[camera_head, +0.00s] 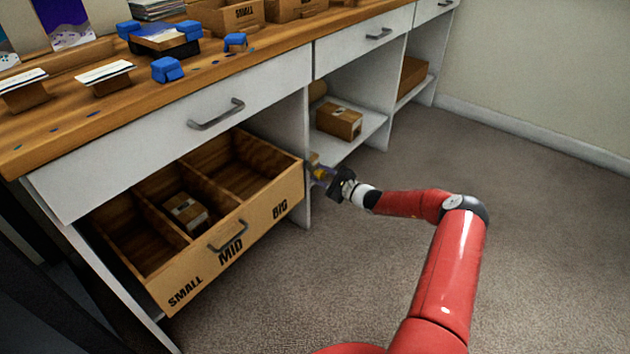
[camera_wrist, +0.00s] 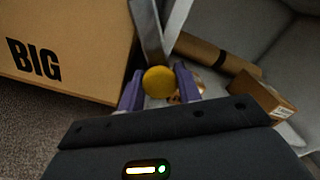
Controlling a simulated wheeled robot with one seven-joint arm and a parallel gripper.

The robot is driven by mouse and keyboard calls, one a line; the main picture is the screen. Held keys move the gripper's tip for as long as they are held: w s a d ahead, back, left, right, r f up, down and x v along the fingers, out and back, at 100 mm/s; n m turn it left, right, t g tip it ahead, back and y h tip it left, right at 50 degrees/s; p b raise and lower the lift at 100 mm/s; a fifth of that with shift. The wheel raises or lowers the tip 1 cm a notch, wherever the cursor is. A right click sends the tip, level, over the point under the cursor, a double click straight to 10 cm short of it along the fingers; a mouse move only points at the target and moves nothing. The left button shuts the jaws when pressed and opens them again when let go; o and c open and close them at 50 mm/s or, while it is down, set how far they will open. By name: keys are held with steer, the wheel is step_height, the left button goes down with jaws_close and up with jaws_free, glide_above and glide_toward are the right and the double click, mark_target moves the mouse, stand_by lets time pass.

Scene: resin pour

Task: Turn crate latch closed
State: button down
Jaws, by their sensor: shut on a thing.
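The wooden crate (camera_head: 285,210) is pulled out below the counter, its front marked SMALL, MID and BIG. Its BIG end (camera_wrist: 75,50) fills the upper left of the wrist view. My gripper (camera_head: 322,174) is at the crate's right front corner, beside the white cabinet upright. In the wrist view, the purple fingers of my gripper (camera_wrist: 158,88) stand either side of a round yellow knob (camera_wrist: 159,80), which looks like the latch, and are shut on it. How far the latch is turned cannot be told.
A small carton (camera_head: 186,211) lies in the crate's middle compartment. Another carton (camera_head: 339,121) sits on the shelf to the right, with a brown tube (camera_wrist: 215,54) near it in the wrist view. The drawer (camera_head: 190,115) above is shut. The carpet to the right is clear.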

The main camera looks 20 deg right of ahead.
steer(key=n+b, duration=0.2)
steer(key=n, duration=0.4)
steer(key=shift+f+n, duration=0.15)
steer(key=shift+n, duration=0.15)
steer(key=shift+n+b, duration=1.35)
steer(key=shift+n, duration=0.85)
steer(key=c, duration=1)
jaws_free()
steer(key=shift+a, duration=0.1)
steer(key=shift+c, duration=0.2)
steer(key=v, duration=0.8)
steer(key=shift+p, duration=0.35)
steer(key=shift+w, duration=0.1)
